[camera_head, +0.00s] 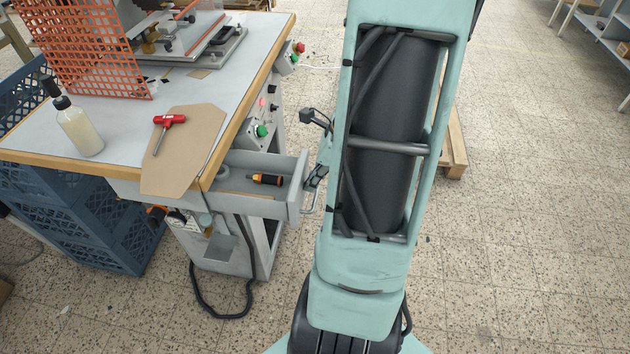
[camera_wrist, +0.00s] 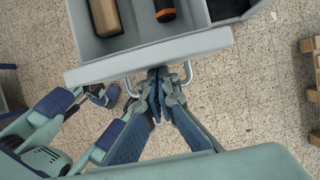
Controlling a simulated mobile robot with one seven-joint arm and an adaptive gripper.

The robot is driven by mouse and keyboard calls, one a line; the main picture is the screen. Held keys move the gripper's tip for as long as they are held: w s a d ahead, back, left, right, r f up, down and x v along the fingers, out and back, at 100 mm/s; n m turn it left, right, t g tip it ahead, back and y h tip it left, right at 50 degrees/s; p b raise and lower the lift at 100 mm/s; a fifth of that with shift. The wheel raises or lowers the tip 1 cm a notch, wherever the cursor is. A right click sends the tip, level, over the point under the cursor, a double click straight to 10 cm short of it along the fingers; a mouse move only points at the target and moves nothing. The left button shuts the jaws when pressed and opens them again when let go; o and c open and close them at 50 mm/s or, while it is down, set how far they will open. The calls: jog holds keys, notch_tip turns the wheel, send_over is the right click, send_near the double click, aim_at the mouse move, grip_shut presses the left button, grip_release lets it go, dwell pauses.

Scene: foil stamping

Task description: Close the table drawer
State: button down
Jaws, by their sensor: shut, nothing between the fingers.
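The grey table drawer (camera_head: 292,205) is pulled out from the right side of the workbench. It holds a black-and-orange screwdriver (camera_head: 267,180). In the wrist view, the drawer's front panel (camera_wrist: 205,44) crosses the top, with its metal bar handle (camera_wrist: 187,76) on the near side. My gripper (camera_wrist: 158,76) is shut and empty, its fingertips close to the front panel, within the handle's span. Whether they touch the panel I cannot tell. In the head view, my gripper (camera_head: 318,177) is partly hidden beside the drawer front, and my arm covers the floor to its right.
The workbench top (camera_head: 115,125) carries a bottle (camera_head: 78,127), a red-handled tool (camera_head: 168,128) on a brown sheet and a stamping machine. Blue crates (camera_head: 95,225) stand below left. A wooden pallet (camera_head: 454,145) lies behind my arm. Tiled floor at right is clear.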

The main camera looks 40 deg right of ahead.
jog(key=p, duration=0.5)
send_over(234, 186)
jog(key=shift+s, duration=0.2)
jog(key=shift+w+a, duration=0.1)
jog(key=shift+w, duration=0.1)
jog(key=shift+r, duration=0.1)
